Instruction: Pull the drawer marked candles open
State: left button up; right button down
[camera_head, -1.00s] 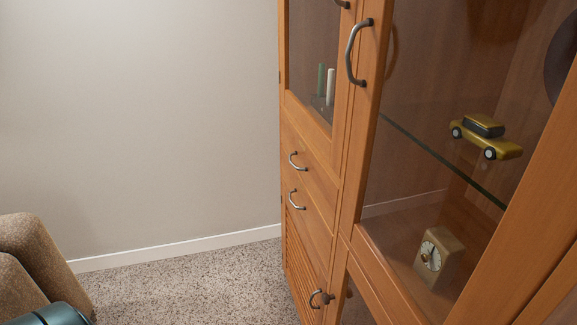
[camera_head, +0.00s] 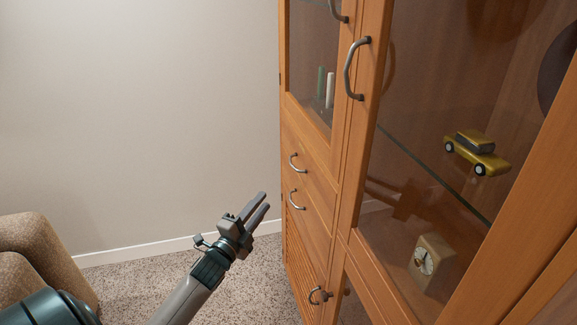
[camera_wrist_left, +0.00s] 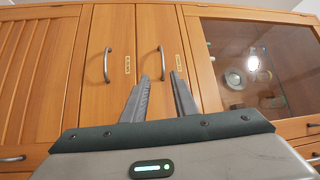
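Two small wooden drawers, an upper drawer (camera_head: 312,172) and a lower drawer (camera_head: 312,211), sit one above the other in the cabinet in the head view, each with a curved metal handle. Both look shut. In the left wrist view the drawers stand side by side, each with a small yellow label (camera_wrist_left: 127,64) too small to read, so I cannot tell which is marked candles. My left gripper (camera_head: 265,201) is open and empty, left of the drawers and apart from them. Its fingers (camera_wrist_left: 160,78) show before the drawer fronts in the wrist view. My right gripper is not in view.
A louvred door (camera_head: 302,258) is below the drawers. Glass doors show a yellow toy car (camera_head: 476,152), a small clock (camera_head: 432,262) and candle-like sticks (camera_head: 325,87). A brown armchair (camera_head: 38,250) is at lower left. Carpet (camera_head: 130,285) lies between.

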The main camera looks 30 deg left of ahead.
pick_arm(q)
jog(key=shift+r, duration=0.25)
